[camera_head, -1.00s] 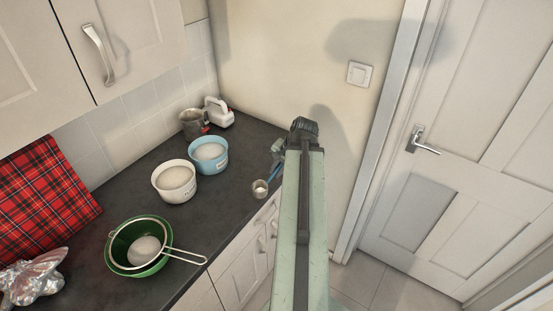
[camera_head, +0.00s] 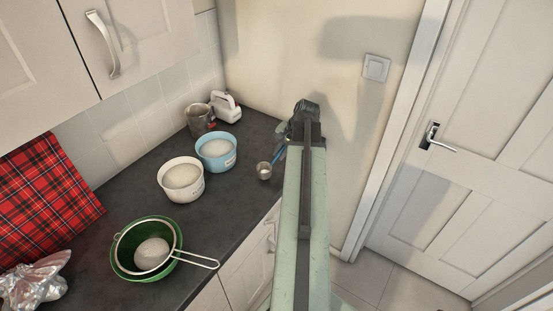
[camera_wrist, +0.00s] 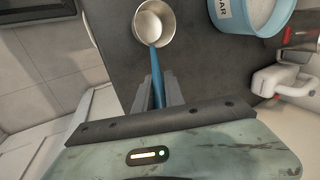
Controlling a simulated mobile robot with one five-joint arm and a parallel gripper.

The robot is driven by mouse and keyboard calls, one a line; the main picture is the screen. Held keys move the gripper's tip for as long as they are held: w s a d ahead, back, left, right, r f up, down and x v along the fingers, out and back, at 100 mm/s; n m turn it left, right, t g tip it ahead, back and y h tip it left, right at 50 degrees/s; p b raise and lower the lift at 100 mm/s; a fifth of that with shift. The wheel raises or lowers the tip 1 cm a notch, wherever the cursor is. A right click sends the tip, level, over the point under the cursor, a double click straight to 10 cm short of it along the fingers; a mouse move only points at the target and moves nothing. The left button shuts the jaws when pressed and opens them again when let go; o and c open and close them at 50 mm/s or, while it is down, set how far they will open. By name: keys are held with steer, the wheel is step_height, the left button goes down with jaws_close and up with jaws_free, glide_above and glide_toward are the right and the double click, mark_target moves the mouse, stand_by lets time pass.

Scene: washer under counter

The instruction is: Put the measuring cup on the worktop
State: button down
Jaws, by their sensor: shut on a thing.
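The measuring cup is a small metal cup (camera_head: 264,170) with a blue handle. It also shows in the wrist view (camera_wrist: 155,22), its bowl facing the camera. My gripper (camera_wrist: 157,97) is shut on the blue handle. In the head view my gripper (camera_head: 282,145) is mostly hidden behind my arm. The cup appears over the right edge region of the dark worktop (camera_head: 225,215). I cannot tell whether the cup touches the worktop or is held just above it.
A blue tub (camera_head: 217,151) and a white tub (camera_head: 181,181) of white contents stand left of the cup. A metal jug (camera_head: 199,120) and a white hand mixer (camera_head: 226,106) are behind. A green bowl with a sieve (camera_head: 147,249) sits in front. The wall is close behind my gripper.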

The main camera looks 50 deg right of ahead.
steer(key=shift+s+f+b, duration=0.25)
steer(key=shift+f+b, duration=0.2)
steer(key=shift+f, duration=0.75)
steer(key=shift+r, duration=0.15)
steer(key=shift+w+a+r, duration=0.1)
steer(key=shift+w+a, duration=0.1)
steer(key=c, duration=1.4)
jaws_free()
